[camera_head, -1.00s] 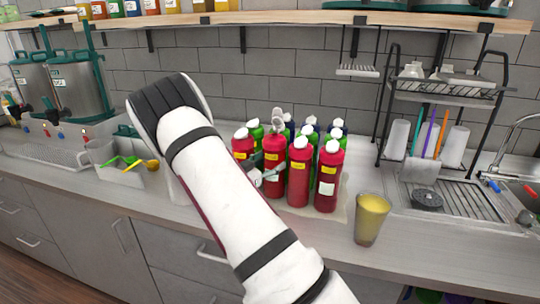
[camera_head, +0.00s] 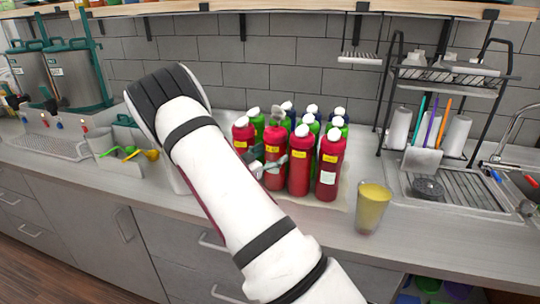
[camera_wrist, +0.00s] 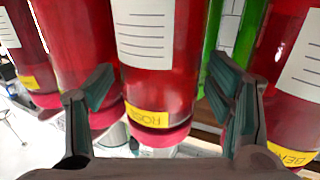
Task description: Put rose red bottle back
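The rose red bottle (camera_head: 274,173) stands upright in the front row, between other red bottles. Its yellow label reads ROSE, upside down, in the wrist view, where the bottle (camera_wrist: 158,70) fills the middle. My arm hides part of the lower left of the group in the head view.
A red bottle (camera_head: 299,170) and another (camera_head: 328,170) stand close on the right, one (camera_head: 241,136) on the left. Green bottles (camera_head: 257,125) are behind. A cup of yellow liquid (camera_head: 371,207) stands front right. A dish rack (camera_head: 440,85) is further right.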

